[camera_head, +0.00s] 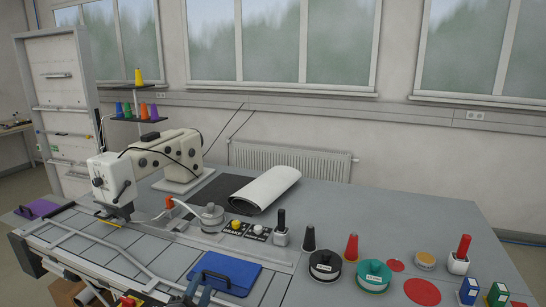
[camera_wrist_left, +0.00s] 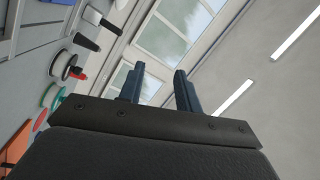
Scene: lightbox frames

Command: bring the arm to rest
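My left gripper (camera_head: 197,290) shows at the bottom edge of the head view, just in front of a blue flat pad with a dark handle (camera_head: 232,273). In the left wrist view its two dark blue fingers (camera_wrist_left: 159,72) stand apart with nothing between them. Beyond them are windows and the ceiling. Most of my left arm is out of the picture. My right gripper is in neither view.
A white sewing machine (camera_head: 168,152) stands at the table's left. A white roll (camera_head: 265,188) lies behind a yellow button panel (camera_head: 236,226). Black (camera_head: 325,265) and green (camera_head: 374,274) spools, cones and small boxes stand at the right. The back right tabletop is clear.

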